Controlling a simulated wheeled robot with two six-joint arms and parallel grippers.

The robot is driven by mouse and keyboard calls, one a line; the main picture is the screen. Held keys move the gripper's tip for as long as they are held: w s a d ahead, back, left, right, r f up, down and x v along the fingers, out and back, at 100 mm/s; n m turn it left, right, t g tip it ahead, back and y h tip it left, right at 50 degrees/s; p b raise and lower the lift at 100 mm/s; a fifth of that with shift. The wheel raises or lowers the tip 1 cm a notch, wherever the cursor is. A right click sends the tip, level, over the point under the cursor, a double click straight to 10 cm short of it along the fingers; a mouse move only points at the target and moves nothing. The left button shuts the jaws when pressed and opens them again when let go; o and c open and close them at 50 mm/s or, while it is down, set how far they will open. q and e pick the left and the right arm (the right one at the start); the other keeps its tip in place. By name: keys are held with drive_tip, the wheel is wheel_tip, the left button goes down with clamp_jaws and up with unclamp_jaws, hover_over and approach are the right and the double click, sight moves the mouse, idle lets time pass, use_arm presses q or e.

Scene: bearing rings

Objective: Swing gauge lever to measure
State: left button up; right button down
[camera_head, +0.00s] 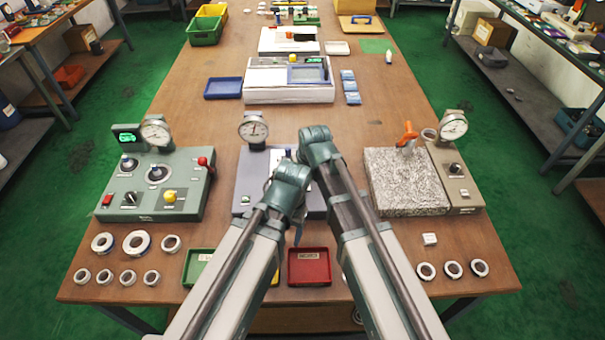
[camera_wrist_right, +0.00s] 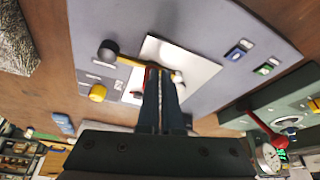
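The middle gauge station is a blue-grey plate (camera_head: 250,180) with a round dial gauge (camera_head: 253,129) at its back; my arms cover much of it. In the right wrist view the plate (camera_wrist_right: 210,25) carries a bright metal pad (camera_wrist_right: 185,60), a black knob (camera_wrist_right: 108,50) and a yellow lever bar (camera_wrist_right: 130,62) running from the knob to my fingers. My right gripper (camera_wrist_right: 160,75) has its dark fingers close together at the bar's end; whether they grip it I cannot tell. My left gripper is mostly hidden by my arms above the station.
A green control box (camera_head: 150,187) with a red lever and gauge stands left. A granite block (camera_head: 404,180) with an orange-handled part stands right. Several rings lie front left and front right. A red tray (camera_head: 309,281) and a green tray (camera_head: 192,265) sit at the front.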

drive_tip(key=shift+s, duration=0.45)
drive_tip(key=s, duration=0.3)
drive_tip(key=shift+s+d+r+p, duration=0.2)
drive_tip(key=shift+s+r+p, duration=0.1)
use_arm(q)
wheel_tip(320, 180, up, 9)
drive_tip(key=p, duration=0.8)
drive_tip(key=shift+s+a+r+p, duration=0.15)
drive_tip(key=shift+s+a+p, duration=0.15)
drive_tip(key=shift+a+p, duration=0.1)
use_arm(e)
drive_tip(key=a+v, duration=0.1)
drive_tip(key=v, duration=0.8)
drive_tip(key=shift+r, duration=0.2)
drive_tip(key=shift+a, duration=0.15)
